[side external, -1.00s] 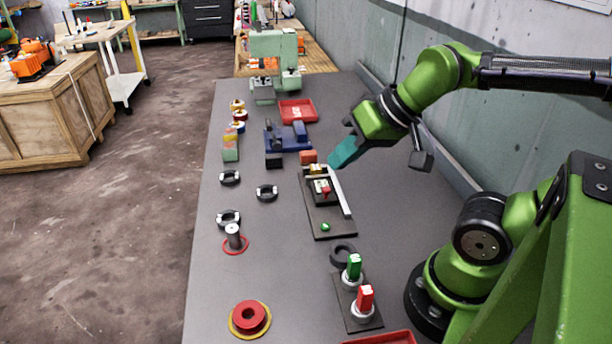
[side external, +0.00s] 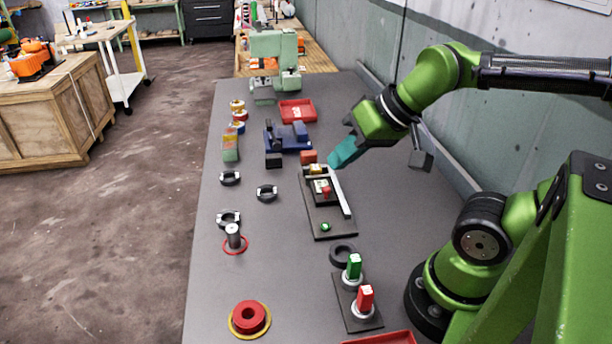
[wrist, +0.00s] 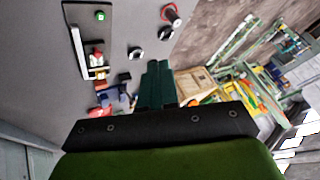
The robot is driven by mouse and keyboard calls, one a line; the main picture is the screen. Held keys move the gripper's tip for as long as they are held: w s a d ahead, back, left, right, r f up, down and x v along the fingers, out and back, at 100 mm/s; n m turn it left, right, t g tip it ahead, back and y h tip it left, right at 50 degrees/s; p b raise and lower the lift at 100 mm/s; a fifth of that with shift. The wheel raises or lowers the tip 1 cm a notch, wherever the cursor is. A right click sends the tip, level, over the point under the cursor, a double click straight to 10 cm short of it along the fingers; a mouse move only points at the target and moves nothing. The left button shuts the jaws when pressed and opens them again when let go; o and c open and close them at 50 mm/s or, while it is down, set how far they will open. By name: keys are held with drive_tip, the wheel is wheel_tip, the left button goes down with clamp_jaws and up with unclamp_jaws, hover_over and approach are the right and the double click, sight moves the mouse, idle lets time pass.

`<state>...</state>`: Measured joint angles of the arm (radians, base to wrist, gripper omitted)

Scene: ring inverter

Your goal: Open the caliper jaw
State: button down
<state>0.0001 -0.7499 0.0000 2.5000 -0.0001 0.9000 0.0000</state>
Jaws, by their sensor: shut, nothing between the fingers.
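The caliper appears to be the fixture on a dark board (side external: 320,222), with a long pale bar (side external: 342,195) along its right side. A small block with a red knob (side external: 325,190) and a yellow piece (side external: 316,169) sit beside the bar; I cannot tell how far the jaw is open. My gripper (side external: 331,163) has teal fingers, shut and empty, at the bar's far end; contact is unclear. In the wrist view, the shut fingers (wrist: 157,70) point past the board, whose pale bar (wrist: 78,52) shows at upper left.
A red block (side external: 308,157) sits at the board's far end. A blue vise-like device (side external: 290,140) and red tray (side external: 298,111) stand beyond. Black rings (side external: 267,192) lie left. A stand with green and red knobs (side external: 357,305) is nearer. The wall runs along the right.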

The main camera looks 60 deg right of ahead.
drive_tip(key=c, duration=1.7)
unclamp_jaws()
drive_tip(key=shift+o, duration=1.1)
drive_tip(key=shift+w+d+f, duration=0.1)
drive_tip(key=shift+d+f, duration=0.05)
drive_tip(key=shift+f, duration=0.15)
drive_tip(key=o, duration=0.5)
drive_tip(key=w+d+f+m+g+h, duration=0.1)
drive_tip(key=w+d+f+g, duration=0.1)
drive_tip(key=w+d, duration=0.4)
drive_tip(key=shift+w+f+m+g, duration=0.2)
drive_tip(key=shift+w+m+g, duration=0.1)
drive_tip(key=shift+g, duration=0.5)
drive_tip(key=g+h, duration=0.1)
drive_tip(key=g, duration=0.3)
hover_over(327, 189)
drive_tip(key=shift+f, duration=1.1)
wheel_tip(327, 189, down, 16)
drive_tip(key=shift+r, duration=0.1)
drive_tip(key=shift+c, duration=0.3)
clamp_jaws()
